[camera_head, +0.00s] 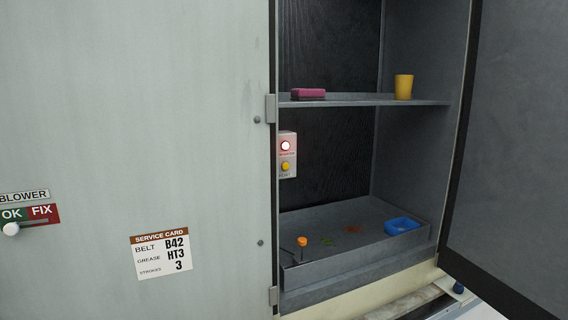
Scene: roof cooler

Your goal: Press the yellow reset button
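The yellow reset button (285,166) is on a small grey control box (293,155) just inside the left edge of the open cabinet. The small lettering under each is too small to read surely. Neither of my grippers is in view.
The cabinet door (520,150) stands open at right. A shelf (350,102) holds a pink block (308,93) and a yellow cup (403,87). The tray (340,268) below holds a blue container (402,226) and an orange-topped item (302,241). A service card (161,254) is on the left panel.

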